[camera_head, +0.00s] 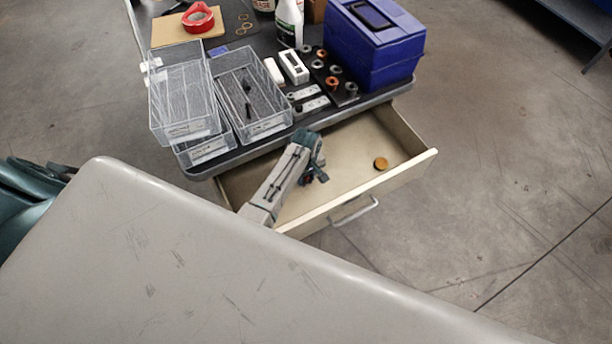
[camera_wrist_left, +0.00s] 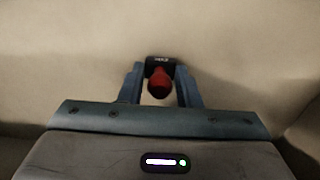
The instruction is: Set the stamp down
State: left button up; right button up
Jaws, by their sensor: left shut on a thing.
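The stamp (camera_wrist_left: 159,84) has a red knob handle and a dark block with small pale lettering. In the left wrist view it sits between the two fingers of my left gripper (camera_wrist_left: 160,88), which is shut on it. In the head view my left gripper (camera_head: 314,172) is over the left part of the open drawer (camera_head: 345,160). The stamp is mostly hidden there by the gripper. The wrist view shows the pale drawer floor behind the stamp; I cannot tell whether they touch. My right gripper is not in view.
A round orange-brown object (camera_head: 381,163) lies in the drawer at right, with bare floor around it. The dark bench top (camera_head: 232,160) above holds clear bins (camera_head: 262,128), a blue toolbox (camera_head: 375,50), small rings and white blocks. The drawer's front wall has a handle (camera_head: 355,211).

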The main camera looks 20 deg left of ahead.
pick_arm(q)
jog(key=o, duration=0.8)
jog(key=shift+f, duration=0.1)
notch_tip(320, 180, up, 12)
jog(key=shift+r, duration=0.15)
